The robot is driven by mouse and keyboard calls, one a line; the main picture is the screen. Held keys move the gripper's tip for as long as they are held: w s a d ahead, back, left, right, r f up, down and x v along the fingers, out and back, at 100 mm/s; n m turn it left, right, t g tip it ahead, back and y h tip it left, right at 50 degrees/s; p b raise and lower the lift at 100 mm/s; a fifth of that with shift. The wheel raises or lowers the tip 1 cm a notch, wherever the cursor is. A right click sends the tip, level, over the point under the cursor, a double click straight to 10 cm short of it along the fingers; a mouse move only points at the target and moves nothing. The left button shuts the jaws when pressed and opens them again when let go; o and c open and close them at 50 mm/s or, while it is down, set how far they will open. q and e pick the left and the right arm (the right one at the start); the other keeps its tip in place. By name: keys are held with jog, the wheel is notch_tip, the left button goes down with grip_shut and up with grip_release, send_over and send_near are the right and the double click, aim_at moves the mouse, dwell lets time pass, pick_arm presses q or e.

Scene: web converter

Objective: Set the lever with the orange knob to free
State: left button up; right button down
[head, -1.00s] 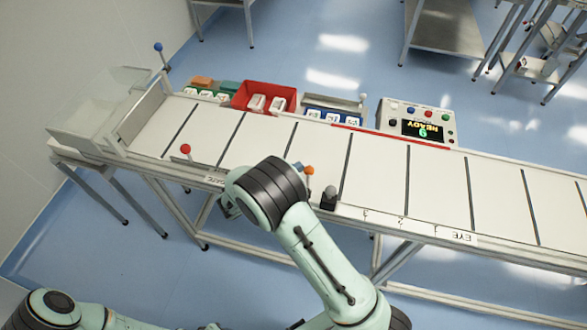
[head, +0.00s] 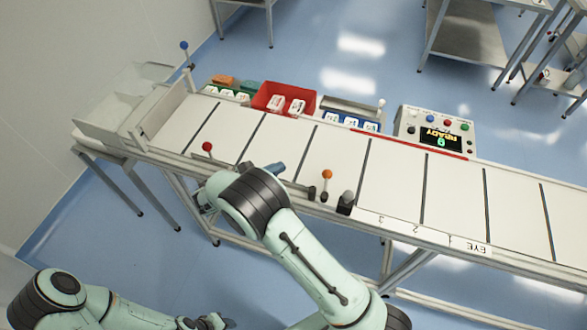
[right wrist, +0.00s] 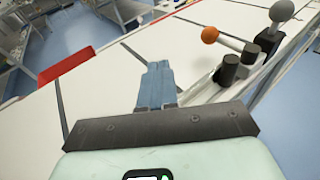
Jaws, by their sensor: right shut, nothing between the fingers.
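The lever with the orange knob (head: 327,174) stands on the near edge of the conveyor table (head: 338,150), left of a grey-knobbed lever (head: 347,197). In the right wrist view the orange knob (right wrist: 209,34) sits on a pale arm running to a dark pivot, to the right of and beyond my fingertips. My right gripper (head: 276,167) is shut and empty, over the table left of the orange knob and apart from it. Its blue-grey fingers (right wrist: 156,82) show together in the wrist view. No marking for free is readable. My left gripper (head: 215,322) is at the bottom edge, partly cut off.
A red-knobbed lever (head: 207,147) stands on the near edge to the left. Along the far side are a red bin (head: 284,87), a blue tray (head: 335,113) and a control panel (head: 405,121) reading READY. The white table top right of the levers is clear.

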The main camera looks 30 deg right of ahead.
jog(key=a, duration=0.1)
jog(key=w+a, duration=0.1)
jog(key=a, duration=0.1)
jog(key=shift+r, duration=0.2)
jog(key=s+a+m+g+b, duration=0.1)
jog(key=s+g+b, duration=0.1)
jog(key=s, duration=0.2)
pick_arm(q)
jog(key=shift+g, duration=0.3)
jog(key=s+f, duration=0.3)
jog(key=shift+s+f+b, duration=0.1)
jog(key=shift+f+b, duration=0.1)
jog(key=shift+b, duration=0.1)
pick_arm(e)
jog(key=m+g, duration=0.1)
send_near(326, 182)
jog(key=d, duration=0.2)
jog(key=w+d, duration=0.1)
jog(key=d, duration=0.1)
jog(key=w+d+f, duration=0.1)
jog(key=d, duration=0.2)
jog(key=shift+f, duration=0.15)
